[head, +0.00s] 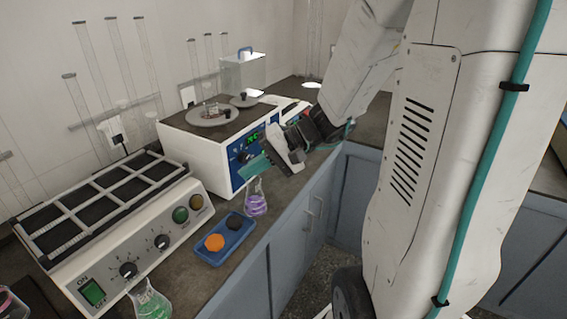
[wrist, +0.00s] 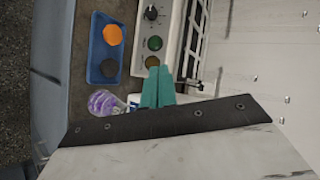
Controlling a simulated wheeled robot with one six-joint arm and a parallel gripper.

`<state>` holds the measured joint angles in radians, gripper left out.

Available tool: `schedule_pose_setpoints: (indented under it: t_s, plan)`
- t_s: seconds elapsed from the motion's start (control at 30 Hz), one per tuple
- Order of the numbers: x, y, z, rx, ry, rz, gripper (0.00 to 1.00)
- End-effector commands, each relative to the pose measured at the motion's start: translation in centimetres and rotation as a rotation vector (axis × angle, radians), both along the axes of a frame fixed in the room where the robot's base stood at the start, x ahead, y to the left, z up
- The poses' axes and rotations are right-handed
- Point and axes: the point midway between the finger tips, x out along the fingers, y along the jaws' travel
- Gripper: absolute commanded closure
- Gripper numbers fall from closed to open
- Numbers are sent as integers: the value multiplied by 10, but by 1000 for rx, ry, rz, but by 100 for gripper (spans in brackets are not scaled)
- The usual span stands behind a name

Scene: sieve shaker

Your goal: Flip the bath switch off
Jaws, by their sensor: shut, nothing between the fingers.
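The water bath (head: 203,150) is a white box with a blue front panel and a lit green display (head: 252,138). It stands at the middle of the bench in the head view. A dark knob (head: 243,156) shows on the panel. My gripper (head: 250,169) has teal fingers and is shut and empty, in front of the lower part of that panel. I cannot tell whether it touches the panel. The bath's switch cannot be made out; my fingers cover part of the panel. In the wrist view, my teal fingertips (wrist: 155,72) are together, and the bath's panel is not clearly visible.
A shaker (head: 160,215) with knobs and a lit green ON/OFF switch (head: 92,292) stands at left. A blue tray (head: 211,255) with orange and dark pieces and a purple flask (head: 256,200) stand near the bench edge. A green flask (head: 150,301) is nearer me.

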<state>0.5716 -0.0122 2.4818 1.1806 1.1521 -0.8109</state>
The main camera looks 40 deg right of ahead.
Motion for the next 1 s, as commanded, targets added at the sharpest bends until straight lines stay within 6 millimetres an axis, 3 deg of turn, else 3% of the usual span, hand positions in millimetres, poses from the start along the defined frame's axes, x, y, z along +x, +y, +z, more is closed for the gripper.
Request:
schedule_pose_setpoints:
  t_s: [0.03, 0.1, 0.2, 0.3, 0.43, 0.7, 1.0]
  plan:
    - [-18, 24, 13, -60, 20, 101, 100]
    - [-46, 47, 22, -150, 69, 218, 100]
    - [-87, 66, 32, -305, 130, 351, 100]
    - [-124, 71, 40, -487, 171, 443, 100]
    - [-159, 62, 51, -712, 192, 488, 100]
    - [-187, 37, 68, -985, 172, 460, 100]
    - [-189, 33, 69, -1012, 171, 450, 100]
